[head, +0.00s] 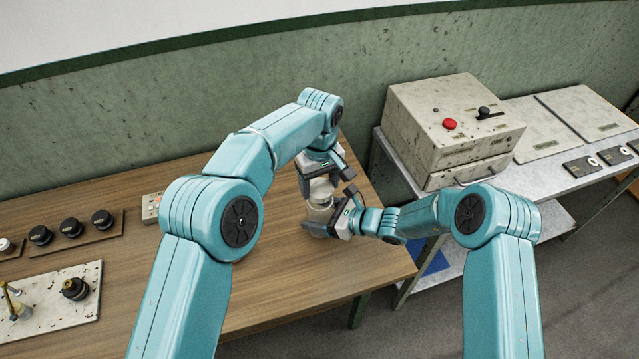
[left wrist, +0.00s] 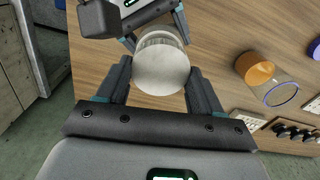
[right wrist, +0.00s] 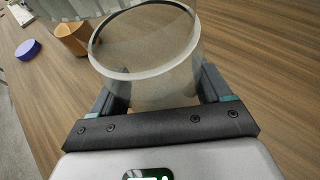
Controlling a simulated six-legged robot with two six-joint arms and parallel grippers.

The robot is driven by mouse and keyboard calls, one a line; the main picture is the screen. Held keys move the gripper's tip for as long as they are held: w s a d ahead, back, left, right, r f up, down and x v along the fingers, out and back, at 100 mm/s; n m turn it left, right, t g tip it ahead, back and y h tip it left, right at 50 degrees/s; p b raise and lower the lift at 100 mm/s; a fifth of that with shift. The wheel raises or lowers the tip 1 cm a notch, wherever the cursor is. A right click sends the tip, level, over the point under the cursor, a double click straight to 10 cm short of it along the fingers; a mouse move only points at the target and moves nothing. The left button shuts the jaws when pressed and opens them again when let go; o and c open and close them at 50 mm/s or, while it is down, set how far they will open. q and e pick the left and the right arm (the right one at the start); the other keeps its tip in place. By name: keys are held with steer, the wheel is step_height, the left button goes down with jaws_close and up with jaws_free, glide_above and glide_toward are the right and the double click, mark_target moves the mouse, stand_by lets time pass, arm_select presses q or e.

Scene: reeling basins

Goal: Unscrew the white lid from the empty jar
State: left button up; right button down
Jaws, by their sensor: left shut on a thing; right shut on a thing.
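The white lid (left wrist: 160,70) shows as a pale round disc between the fingers of my left gripper (head: 322,180), which is shut on it from above. The clear, empty-looking jar (right wrist: 165,92) is below the lid; it also shows in the head view (head: 320,212). My right gripper (head: 328,228) is shut on the jar's side, low near the table. In the right wrist view the jar's pale ring edge faces the camera and wood shows through the glass. I cannot tell whether lid and jar still touch.
An orange container (right wrist: 72,38) and a blue disc (right wrist: 27,50) are on the wooden table (head: 300,285) nearby. Black knobs (head: 71,228) and a pale tray (head: 50,312) are at the left. A box with a red button (head: 449,124) stands on the right bench.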

mark_target(320, 187)
arm_select(q)
step_height(320, 187, up, 3)
steer(key=shift+r, duration=0.55)
arm_select(e)
jaws_free()
arm_select(q)
steer(key=shift+f, duration=0.1)
arm_select(e)
steer(key=shift+d, duration=0.1)
